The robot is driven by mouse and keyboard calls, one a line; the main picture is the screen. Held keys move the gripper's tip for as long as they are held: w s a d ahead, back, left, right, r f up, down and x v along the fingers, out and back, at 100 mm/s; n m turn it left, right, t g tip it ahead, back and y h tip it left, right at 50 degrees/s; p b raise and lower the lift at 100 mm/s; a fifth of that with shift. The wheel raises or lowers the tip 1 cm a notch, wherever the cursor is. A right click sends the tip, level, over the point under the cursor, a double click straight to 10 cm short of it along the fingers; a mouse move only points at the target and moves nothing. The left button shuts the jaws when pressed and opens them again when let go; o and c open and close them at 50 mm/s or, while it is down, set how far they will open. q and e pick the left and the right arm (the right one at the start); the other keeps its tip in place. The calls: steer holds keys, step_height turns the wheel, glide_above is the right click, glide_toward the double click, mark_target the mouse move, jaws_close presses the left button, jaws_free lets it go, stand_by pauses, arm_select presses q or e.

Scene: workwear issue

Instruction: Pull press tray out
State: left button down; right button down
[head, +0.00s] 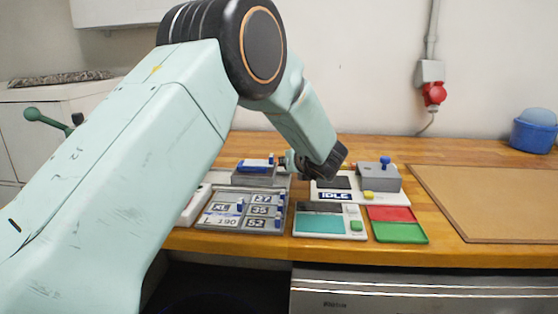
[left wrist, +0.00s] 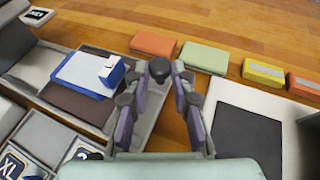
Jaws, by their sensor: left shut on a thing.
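A grey tray-like unit (head: 240,178) stands on the bench, left of the white press base. In the left wrist view it carries a dark brown pad (left wrist: 80,105) and a blue-and-white piece (left wrist: 93,73). A grey strip lies along its right side, with a dark knob (left wrist: 158,68) near the far end. My left gripper (left wrist: 158,82) is shut on this knob; in the head view it (head: 290,161) is partly hidden by its own wrist. The white press base (head: 320,196) reads IDLE and bears a dark plate (left wrist: 250,140) and a grey block with a blue knob (head: 384,162). My right gripper is not in view.
A label panel (head: 241,210), a teal panel (head: 322,224) and red and green trays (head: 396,222) line the front edge. Orange, green and yellow blocks (left wrist: 204,58) lie beyond the gripper. A brown board (head: 490,200) lies at right. Open bench lies behind.

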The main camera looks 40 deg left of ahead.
arm_select(q)
steer(key=shift+w+r, duration=0.1)
steer(key=shift+r, duration=0.05)
steer(key=c, duration=1.6)
jaws_free()
steer(key=shift+o, duration=1)
steer(key=shift+a+f, duration=0.1)
steer(key=shift+f, duration=0.1)
steer(key=v, duration=1.2)
steer(key=shift+w+r, duration=0.1)
